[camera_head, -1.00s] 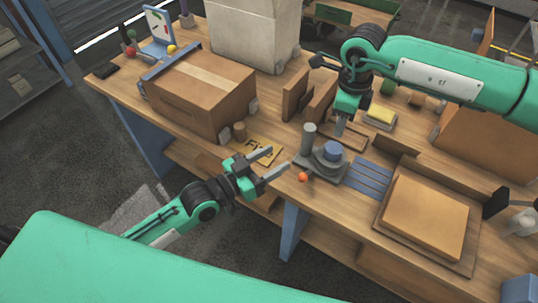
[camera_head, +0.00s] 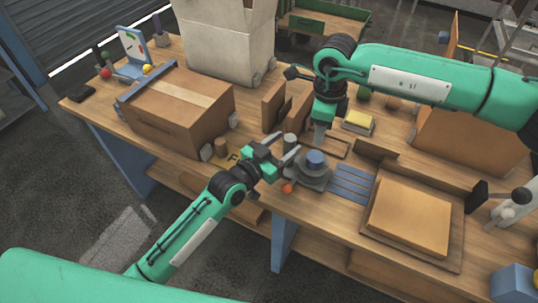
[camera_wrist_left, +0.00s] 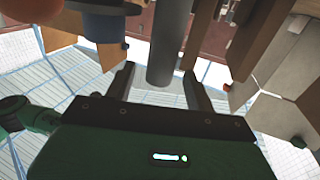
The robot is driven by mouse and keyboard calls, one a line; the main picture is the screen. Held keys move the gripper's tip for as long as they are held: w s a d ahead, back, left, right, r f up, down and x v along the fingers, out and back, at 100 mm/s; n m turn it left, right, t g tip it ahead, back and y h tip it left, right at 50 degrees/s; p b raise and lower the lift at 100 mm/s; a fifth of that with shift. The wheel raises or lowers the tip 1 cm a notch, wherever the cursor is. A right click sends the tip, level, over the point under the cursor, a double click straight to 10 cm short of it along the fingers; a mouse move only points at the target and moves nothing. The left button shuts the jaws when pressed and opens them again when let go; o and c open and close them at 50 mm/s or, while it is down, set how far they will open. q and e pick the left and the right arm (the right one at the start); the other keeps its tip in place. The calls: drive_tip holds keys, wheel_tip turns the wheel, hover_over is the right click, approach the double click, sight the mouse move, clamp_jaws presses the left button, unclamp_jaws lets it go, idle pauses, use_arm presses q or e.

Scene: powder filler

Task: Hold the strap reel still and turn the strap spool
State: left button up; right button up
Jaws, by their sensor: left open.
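The strap reel is a grey base (camera_head: 314,179) near the front edge of the bench, with a blue round spool (camera_head: 315,157) on top and an upright grey post (camera_head: 290,140) beside it. An orange knob (camera_head: 287,188) sits at its front. My left gripper (camera_head: 283,147) is open at the post. In the left wrist view, the grey post (camera_wrist_left: 165,45) stands in line between the two open fingers (camera_wrist_left: 160,82); contact is not visible. My right gripper (camera_head: 320,138) points down just behind the blue spool; its fingers are too small to judge.
A large closed carton (camera_head: 180,105) stands to the left and a tall open box (camera_head: 225,45) at the back. Blue slats (camera_head: 352,185) and a tray with a flat tan box (camera_head: 410,215) lie to the right. Upright cardboard pieces (camera_head: 273,105) stand close behind the reel.

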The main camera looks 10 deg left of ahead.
use_arm(q)
drive_tip(key=shift+x, duration=1.25)
